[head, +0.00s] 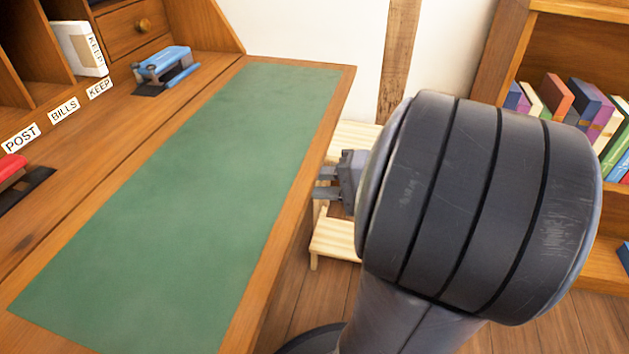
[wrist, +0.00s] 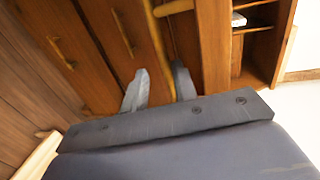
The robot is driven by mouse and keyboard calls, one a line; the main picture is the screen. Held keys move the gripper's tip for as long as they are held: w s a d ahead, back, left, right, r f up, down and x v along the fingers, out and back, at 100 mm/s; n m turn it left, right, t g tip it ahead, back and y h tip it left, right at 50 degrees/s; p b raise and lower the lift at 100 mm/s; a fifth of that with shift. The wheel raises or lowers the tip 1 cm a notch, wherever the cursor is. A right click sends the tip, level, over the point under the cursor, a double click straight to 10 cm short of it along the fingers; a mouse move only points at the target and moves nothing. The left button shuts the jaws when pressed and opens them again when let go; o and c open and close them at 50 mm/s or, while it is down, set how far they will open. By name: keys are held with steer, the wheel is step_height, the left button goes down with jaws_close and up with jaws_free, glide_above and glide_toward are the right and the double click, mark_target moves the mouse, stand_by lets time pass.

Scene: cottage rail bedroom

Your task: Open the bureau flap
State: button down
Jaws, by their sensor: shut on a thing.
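The bureau flap (head: 180,170) is folded down and lies about level, its green writing panel facing up in a wooden border. The open bureau interior is along its left side. My gripper (head: 322,187) is at the flap's right, outer edge, partly hidden by my arm. In the wrist view my gripper's fingers (wrist: 160,88) are on either side of a thin brass-coloured handle (wrist: 155,38), which runs between the tips. The handle does not show in the head view.
Labelled pigeonholes (head: 60,108) hold a white box (head: 80,48). A blue hole punch (head: 163,66) and a red item (head: 12,168) sit by the flap's inner edge. A pale wooden step (head: 340,238) is beyond my gripper. A bookcase (head: 560,50) stands right. Drawer fronts (wrist: 75,30) show below.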

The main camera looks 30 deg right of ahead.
steer(key=c, duration=1.5)
jaws_free()
steer(key=shift+a+f, duration=0.15)
steer(key=shift+f, duration=0.6)
steer(key=p+v, duration=0.1)
steer(key=v, duration=0.2)
steer(key=p+v, duration=0.1)
steer(key=v, duration=0.3)
steer(key=p+v, duration=0.1)
steer(key=v, duration=0.3)
steer(key=shift+w+r+p, duration=0.15)
steer(key=shift+r+p, duration=0.15)
steer(key=shift+p, duration=0.1)
steer(key=shift+b+x, duration=1.35)
steer(key=shift+x, duration=2.8)
